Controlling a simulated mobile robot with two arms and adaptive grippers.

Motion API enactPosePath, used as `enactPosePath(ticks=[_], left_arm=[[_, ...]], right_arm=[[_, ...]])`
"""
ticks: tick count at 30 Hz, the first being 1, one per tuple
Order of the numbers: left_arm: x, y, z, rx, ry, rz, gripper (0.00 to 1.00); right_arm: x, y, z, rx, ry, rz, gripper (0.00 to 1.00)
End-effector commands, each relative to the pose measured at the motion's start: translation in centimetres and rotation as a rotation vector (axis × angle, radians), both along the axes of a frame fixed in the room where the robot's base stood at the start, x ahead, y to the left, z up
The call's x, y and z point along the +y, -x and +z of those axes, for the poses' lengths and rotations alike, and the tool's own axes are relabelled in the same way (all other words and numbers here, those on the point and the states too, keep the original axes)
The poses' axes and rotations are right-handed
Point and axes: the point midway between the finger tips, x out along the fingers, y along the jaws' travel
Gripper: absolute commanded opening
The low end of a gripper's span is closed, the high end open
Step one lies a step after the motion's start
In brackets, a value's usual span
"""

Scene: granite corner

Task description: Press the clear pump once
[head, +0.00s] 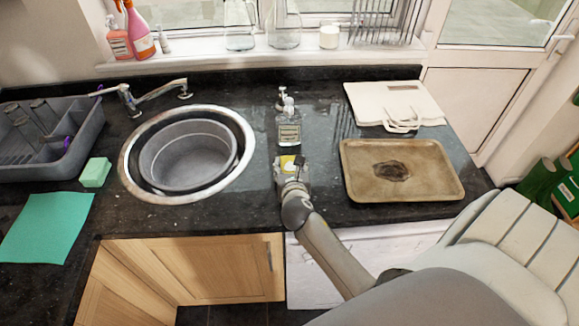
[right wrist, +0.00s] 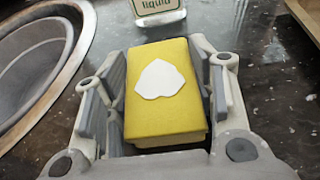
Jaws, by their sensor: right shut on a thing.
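The clear pump bottle (head: 289,128) stands upright on the black counter, right of the sink, with a pale label and a pump head on top. A second pump (head: 281,97) shows partly behind it. My right gripper (head: 291,166) is just in front of the clear bottle, shut on a yellow sponge (right wrist: 155,105). The sponge has a white patch on its top face. In the right wrist view the lower part of a labelled bottle (right wrist: 158,12) is just beyond the sponge. My left gripper is not in view.
The sink (head: 131,184) holds a grey basin (head: 188,161), left of my right gripper. A stained baking tray (head: 446,190) lies to the right, with white boards (head: 375,101) behind it. A green sponge (head: 96,172), teal cloth (head: 46,227) and dish rack (head: 82,137) are at the left.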

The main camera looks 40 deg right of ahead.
Motion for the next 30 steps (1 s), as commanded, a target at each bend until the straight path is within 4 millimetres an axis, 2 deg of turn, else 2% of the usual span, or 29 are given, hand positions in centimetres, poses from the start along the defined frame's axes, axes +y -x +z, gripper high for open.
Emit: enactPosePath(ticks=[5, 6, 12, 23, 30], left_arm=[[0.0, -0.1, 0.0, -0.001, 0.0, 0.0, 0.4], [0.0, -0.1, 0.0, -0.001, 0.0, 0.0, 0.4], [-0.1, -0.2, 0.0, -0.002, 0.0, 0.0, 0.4], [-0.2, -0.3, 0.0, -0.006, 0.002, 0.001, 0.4], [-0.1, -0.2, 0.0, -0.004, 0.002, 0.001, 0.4]], right_arm=[[0.0, 0.1, -0.2, 0.003, 0.0, -0.001, 0.28], [0.0, 0.1, -0.2, 0.003, 0.0, -0.001, 0.52], [0.0, 0.1, -0.1, 0.002, 0.0, -0.001, 0.76], [0.1, 0.1, 0.0, 0.0, 0.0, 0.0, 0.76], [1.3, 2.3, 1.0, 0.002, 0.001, 0.002, 0.76]])
